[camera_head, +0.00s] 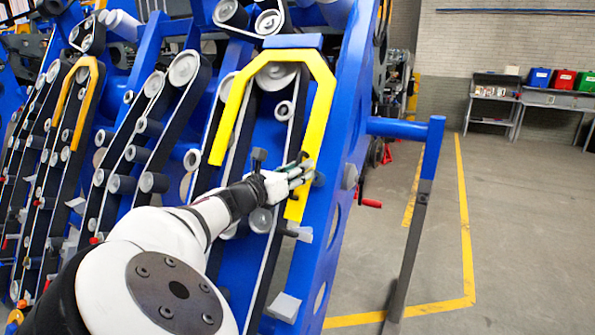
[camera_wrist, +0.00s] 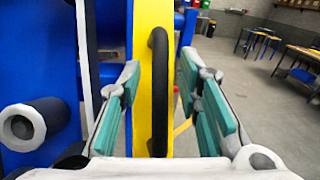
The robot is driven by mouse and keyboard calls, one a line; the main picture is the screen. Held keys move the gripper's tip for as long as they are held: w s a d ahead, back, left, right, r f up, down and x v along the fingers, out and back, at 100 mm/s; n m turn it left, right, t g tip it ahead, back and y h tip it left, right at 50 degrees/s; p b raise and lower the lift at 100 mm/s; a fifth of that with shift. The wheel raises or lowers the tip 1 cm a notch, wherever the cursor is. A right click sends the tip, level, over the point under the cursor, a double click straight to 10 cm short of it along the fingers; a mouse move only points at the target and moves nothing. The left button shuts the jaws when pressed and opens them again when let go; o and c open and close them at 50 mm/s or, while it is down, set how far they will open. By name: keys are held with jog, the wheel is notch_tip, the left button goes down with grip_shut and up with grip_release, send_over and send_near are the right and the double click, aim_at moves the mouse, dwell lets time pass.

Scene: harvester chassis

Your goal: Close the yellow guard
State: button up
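The yellow guard (camera_head: 322,105) is an inverted U-shaped frame over the belts and pulleys of the blue chassis. Its right leg runs down to my gripper (camera_head: 302,174). In the wrist view, the yellow guard (camera_wrist: 142,60) stands upright in the middle, with a black bar handle (camera_wrist: 158,95) on it. My gripper (camera_wrist: 160,80) is open, with one teal-padded finger on each side of the handle. Both fingers look apart from the handle. In the head view, my gripper and wrist hide the handle and part of the right leg.
The blue chassis frame (camera_head: 345,110) stands close on the right of the guard. A blue and grey post (camera_head: 423,180) juts out further right. A dark roller (camera_wrist: 35,122) is left of my fingers. Open floor (camera_head: 530,230) lies right, with shelves and bins at the back wall.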

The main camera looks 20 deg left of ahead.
grip_shut()
jog(key=shift+w+f+t+b, duration=0.4)
jog(key=shift+w+f+b, duration=0.05)
jog(key=shift+w+f, duration=0.5)
jog(key=shift+d+r, duration=0.1)
jog(key=shift+o, duration=0.5)
grip_release()
jog(key=shift+w, duration=0.15)
jog(key=v, duration=0.7)
jog(key=shift+s, duration=0.3)
